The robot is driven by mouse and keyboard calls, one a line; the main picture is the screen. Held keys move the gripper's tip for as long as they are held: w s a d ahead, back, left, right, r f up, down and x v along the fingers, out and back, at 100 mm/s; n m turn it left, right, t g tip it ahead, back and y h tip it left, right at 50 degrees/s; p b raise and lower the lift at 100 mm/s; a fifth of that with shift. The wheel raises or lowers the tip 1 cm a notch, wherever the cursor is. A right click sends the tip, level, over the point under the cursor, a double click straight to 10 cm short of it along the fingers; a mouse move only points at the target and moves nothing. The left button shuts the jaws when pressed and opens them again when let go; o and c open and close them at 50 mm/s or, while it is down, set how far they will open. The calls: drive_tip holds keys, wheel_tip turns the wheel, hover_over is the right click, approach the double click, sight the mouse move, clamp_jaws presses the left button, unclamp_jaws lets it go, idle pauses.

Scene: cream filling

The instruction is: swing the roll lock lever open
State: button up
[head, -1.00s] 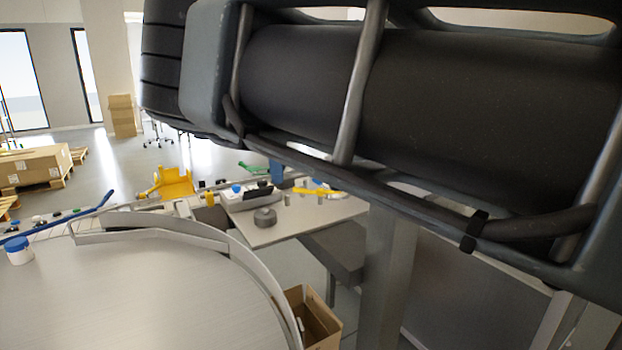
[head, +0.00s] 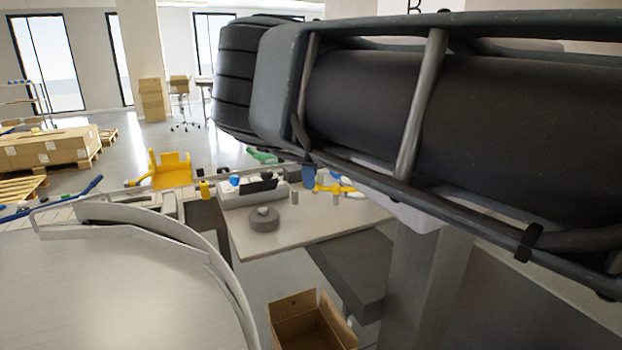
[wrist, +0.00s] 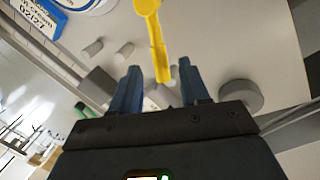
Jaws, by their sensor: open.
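The yellow lever (wrist: 157,45) shows in the wrist view as a bar with a rounded knob at its top end. I take it to be the roll lock lever. My gripper (wrist: 158,68) is open, and the lever's lower end lies between its two blue fingers in the picture. I cannot tell whether a finger touches it. In the head view the yellow lever (head: 340,188) shows above the grey table, close to a blue finger of my gripper (head: 308,175). My dark arm hides much of the right side there.
A grey puck (head: 264,220) and small grey pegs (head: 295,197) stand on the table (head: 300,228). A blue-and-white cream label (wrist: 35,14) is at the wrist view's upper left. A round metal table (head: 110,290) with a raised rim and an open carton (head: 305,330) are nearer.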

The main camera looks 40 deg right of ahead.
drive_tip(key=shift+x, duration=1.05)
drive_tip(key=shift+a, duration=0.1)
clamp_jaws()
